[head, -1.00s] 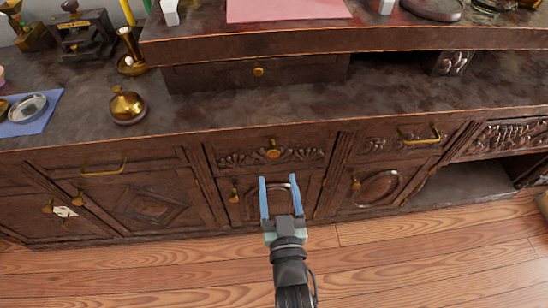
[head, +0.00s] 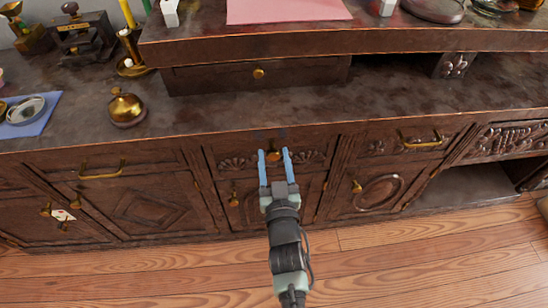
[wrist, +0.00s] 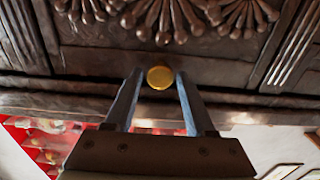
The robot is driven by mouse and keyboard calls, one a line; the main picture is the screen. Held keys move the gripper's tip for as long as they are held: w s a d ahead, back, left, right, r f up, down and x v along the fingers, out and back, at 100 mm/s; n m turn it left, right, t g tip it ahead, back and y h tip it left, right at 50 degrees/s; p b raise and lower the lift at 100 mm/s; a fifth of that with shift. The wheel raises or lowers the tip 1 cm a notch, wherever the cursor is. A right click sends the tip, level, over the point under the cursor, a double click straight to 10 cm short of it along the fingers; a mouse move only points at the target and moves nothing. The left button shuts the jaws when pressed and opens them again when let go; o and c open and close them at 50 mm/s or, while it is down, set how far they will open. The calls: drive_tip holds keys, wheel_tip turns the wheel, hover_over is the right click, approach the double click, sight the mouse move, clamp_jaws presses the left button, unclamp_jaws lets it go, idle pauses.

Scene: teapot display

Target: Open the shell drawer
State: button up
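The shell drawer (head: 312,155) is the carved front in the middle of the cabinet, just below the counter edge, and it looks shut. Its shell carvings (wrist: 185,15) show at the top of the wrist view. Its round brass knob (wrist: 160,77) lies between the tips of my gripper in the wrist view. My gripper (head: 274,153) has two blue fingers spread apart, one on each side of the knob.
A small plain drawer (head: 225,76) with a brass knob sits above the counter. A brass bell (head: 126,108) stands on the counter at left. A cupboard door (head: 232,198) is below the shell drawer. The wooden floor (head: 400,260) in front is clear.

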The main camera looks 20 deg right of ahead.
clamp_jaws()
idle(1.2)
